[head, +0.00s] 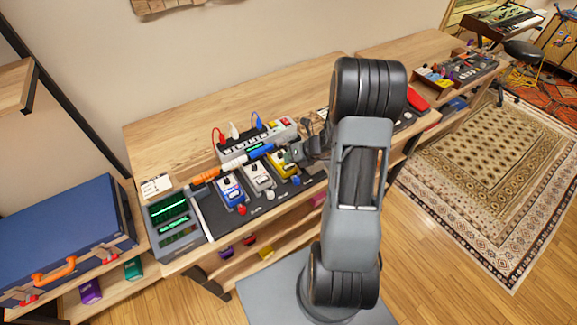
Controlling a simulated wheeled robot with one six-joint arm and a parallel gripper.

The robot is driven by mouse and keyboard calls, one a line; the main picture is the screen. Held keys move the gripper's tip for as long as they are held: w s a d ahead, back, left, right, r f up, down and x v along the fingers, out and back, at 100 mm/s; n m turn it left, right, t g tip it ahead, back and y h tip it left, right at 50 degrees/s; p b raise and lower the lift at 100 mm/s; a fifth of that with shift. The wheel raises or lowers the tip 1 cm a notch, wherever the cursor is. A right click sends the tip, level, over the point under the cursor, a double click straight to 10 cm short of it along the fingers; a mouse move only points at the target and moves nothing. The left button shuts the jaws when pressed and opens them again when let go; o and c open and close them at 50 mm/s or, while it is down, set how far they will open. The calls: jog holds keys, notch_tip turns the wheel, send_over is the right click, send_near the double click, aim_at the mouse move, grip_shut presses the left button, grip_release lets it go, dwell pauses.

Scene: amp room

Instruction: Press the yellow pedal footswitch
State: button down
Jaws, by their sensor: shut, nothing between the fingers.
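The yellow pedal (281,164) sits on the dark pedalboard on the wooden bench, at the right end of a short row. A white pedal (257,177) and a blue pedal (231,190) stand to its left. My gripper (290,155) is shut and empty, close above or beside the yellow pedal's upper right part. The gripper and my arm hide some of the pedalboard to the right. I cannot tell whether the gripper touches the pedal. The footswitch itself is too small to make out clearly.
A power strip (257,139) with plugs stands behind the pedals. A grey rack unit (173,222) with green displays is at the left. A blue case (60,240) lies farther left. A red item (417,99) and more pedals (468,68) lie to the right.

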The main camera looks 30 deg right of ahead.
aim_at(290, 165)
jog(key=shift+f, duration=0.15)
dwell(0.7)
jog(key=shift+f+b, duration=0.3)
jog(key=shift+f+b, duration=0.35)
jog(key=shift+f, duration=0.1)
dwell(0.7)
dwell(0.4)
jog(key=shift+r+p, duration=0.85)
jog(key=shift+r, duration=0.05)
jog(key=shift+r, duration=0.1)
notch_tip(290, 165, up, 5)
jog(key=p, duration=0.4)
jog(key=shift+p, duration=0.35)
dwell(0.3)
